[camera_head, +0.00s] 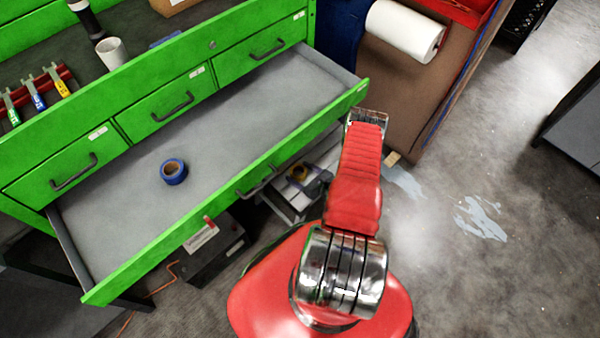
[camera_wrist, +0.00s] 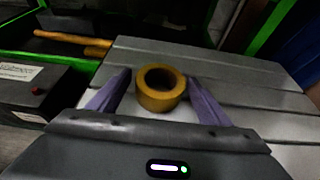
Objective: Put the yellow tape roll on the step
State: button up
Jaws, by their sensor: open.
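The yellow tape roll (camera_wrist: 160,103) lies flat on the grey grooved top of the step (camera_wrist: 225,68), with its hole facing up. My gripper (camera_wrist: 158,78) is open, with one purple finger on each side of the roll. I cannot tell whether either finger touches it. In the head view the roll (camera_head: 303,176) shows small on the step (camera_head: 320,158), below the open drawer.
A green open drawer (camera_head: 225,95) juts out above the step and holds a blue tape roll (camera_head: 173,171). A dark box (camera_wrist: 30,92) stands left of the step. An orange-handled tool (camera_wrist: 70,38) lies behind it. The floor at right is mostly clear.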

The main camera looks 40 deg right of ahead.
jog(key=v, duration=1.1)
jog(key=shift+s+r, duration=0.1)
jog(key=shift+s, duration=0.1)
dwell(0.6)
